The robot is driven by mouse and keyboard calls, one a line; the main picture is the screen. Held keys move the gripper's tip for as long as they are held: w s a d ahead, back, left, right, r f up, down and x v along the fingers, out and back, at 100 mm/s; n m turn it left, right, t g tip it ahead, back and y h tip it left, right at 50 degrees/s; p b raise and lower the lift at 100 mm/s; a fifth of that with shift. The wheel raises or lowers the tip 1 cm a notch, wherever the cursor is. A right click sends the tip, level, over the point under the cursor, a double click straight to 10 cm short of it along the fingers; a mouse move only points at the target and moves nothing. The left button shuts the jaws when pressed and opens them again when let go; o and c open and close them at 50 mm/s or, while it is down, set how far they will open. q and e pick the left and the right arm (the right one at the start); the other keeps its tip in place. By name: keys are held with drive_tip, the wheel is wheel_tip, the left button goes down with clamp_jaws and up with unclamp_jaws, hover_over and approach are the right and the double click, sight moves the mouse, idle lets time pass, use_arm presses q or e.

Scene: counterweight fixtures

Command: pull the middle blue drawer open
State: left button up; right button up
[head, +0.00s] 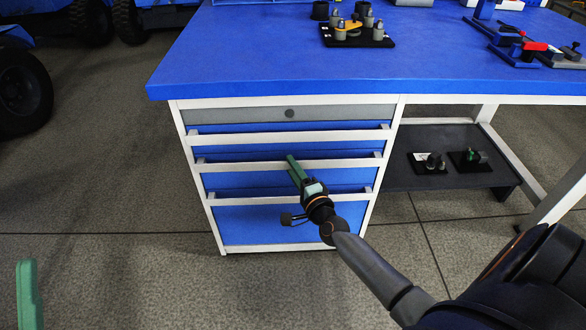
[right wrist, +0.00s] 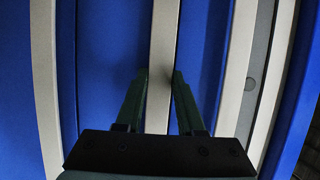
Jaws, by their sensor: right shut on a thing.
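The middle blue drawer (head: 245,181) is in the cabinet under the blue bench, in the head view. Its pale handle bar (head: 240,167) runs across its top edge, and its front looks about level with the drawers above and below. My right gripper (head: 292,160) reaches in from the lower right with its green fingers at this bar. In the right wrist view its fingers (right wrist: 162,78) lie on either side of the bar (right wrist: 163,40), shut on it. My left gripper (head: 26,268) shows only as a green finger at the lower left edge, away from the cabinet.
Other blue drawers sit above (head: 235,153) and below (head: 235,228), under a grey panel with a round lock (head: 290,113). The bench top (head: 240,55) overhangs the cabinet. A dark shelf (head: 410,176) with small parts is to the right. The floor (head: 110,190) at left is clear.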

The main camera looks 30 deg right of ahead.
clamp_jaws()
idle(0.8)
